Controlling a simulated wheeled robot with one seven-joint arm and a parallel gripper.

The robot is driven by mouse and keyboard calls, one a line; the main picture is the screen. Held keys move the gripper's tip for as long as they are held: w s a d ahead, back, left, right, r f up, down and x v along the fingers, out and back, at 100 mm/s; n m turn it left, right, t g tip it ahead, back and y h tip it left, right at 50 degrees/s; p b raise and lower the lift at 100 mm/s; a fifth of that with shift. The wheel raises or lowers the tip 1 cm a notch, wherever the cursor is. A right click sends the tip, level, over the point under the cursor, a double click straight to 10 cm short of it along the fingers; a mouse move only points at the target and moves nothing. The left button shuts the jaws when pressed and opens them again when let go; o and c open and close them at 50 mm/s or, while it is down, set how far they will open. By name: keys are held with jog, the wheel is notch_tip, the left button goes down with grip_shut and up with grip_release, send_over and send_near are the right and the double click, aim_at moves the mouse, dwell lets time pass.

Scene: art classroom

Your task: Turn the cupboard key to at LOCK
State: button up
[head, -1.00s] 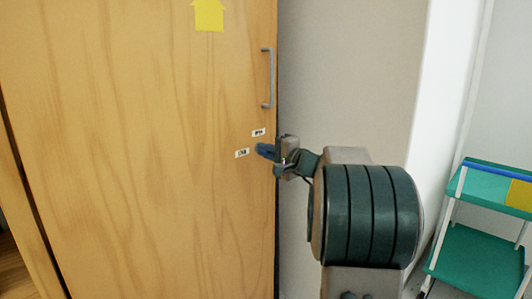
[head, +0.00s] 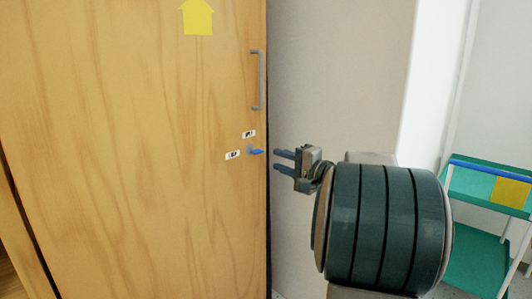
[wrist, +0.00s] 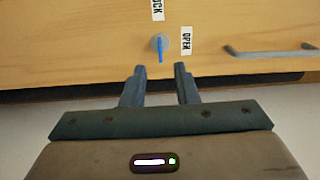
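The blue key (head: 256,151) sits in a round grey lock near the right edge of the wooden cupboard door (head: 140,170). It lies roughly level in the head view, in line with the left label. In the wrist view the key (wrist: 160,48) is upright, in line with the LOCK label (wrist: 157,9); the OPEN label (wrist: 186,41) is to its right. My gripper (head: 277,161) is open and empty, right of the key and apart from it. In the wrist view the open fingers (wrist: 159,68) point at the key, with a gap before it.
A grey bar handle (head: 260,80) stands out above the key. A yellow arrow (head: 198,17) is on the door's upper part. A green shelf cart (head: 475,262) is at the far right. The space right of the door edge, before the pale wall (head: 335,70), is free.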

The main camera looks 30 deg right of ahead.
jog(key=shift+v, duration=2.1)
jog(key=s+a+r+n+g+p, duration=0.2)
jog(key=s+a+g+p, duration=0.15)
jog(key=a+p, duration=0.3)
jog(key=s+a+r+n+g+y+p, duration=0.1)
jog(key=s+a+r+n+g+p, duration=0.2)
jog(key=a+p, duration=0.4)
jog(key=s+a+r+n+g+p, duration=0.1)
jog(key=s+a+n+g+p, duration=0.15)
jog(key=a+g+p, duration=0.4)
jog(key=s+a+r+n+g+h+p, duration=0.1)
jog(key=s+a+r+n+h+p, duration=0.1)
jog(key=s+r+n+h+p, duration=0.4)
jog(key=s+r+h+p, duration=0.1)
jog(key=s+r+p, duration=0.3)
jog(key=p, duration=0.6)
jog(key=shift+s+a, duration=0.3)
jog(key=shift+s, duration=0.9)
